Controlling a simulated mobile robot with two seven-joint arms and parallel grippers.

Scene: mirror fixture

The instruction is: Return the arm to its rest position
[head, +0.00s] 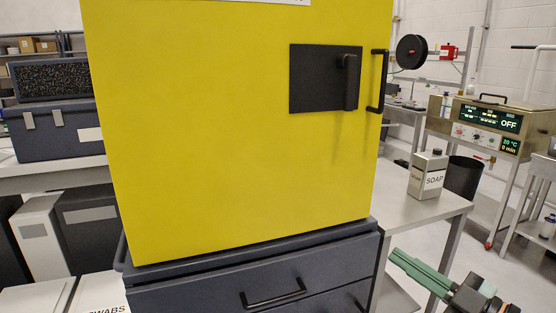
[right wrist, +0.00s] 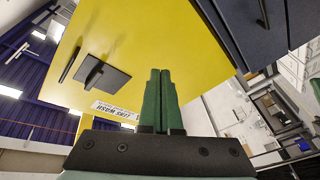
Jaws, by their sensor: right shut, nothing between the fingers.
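My right gripper (head: 396,257) has green fingers and comes in from the lower right corner of the head view. Its fingers are together and empty, in front of the table at the right and apart from anything. In the right wrist view the gripper (right wrist: 160,73) is also shut, with the yellow cabinet face behind its fingertips.
A large yellow cabinet (head: 220,130) with a black handle (head: 378,80) stands on a dark drawer unit (head: 180,296). A soap container (head: 428,174) and black bin stand right of it. A dark case (head: 55,130) lies left. Floor shows at right.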

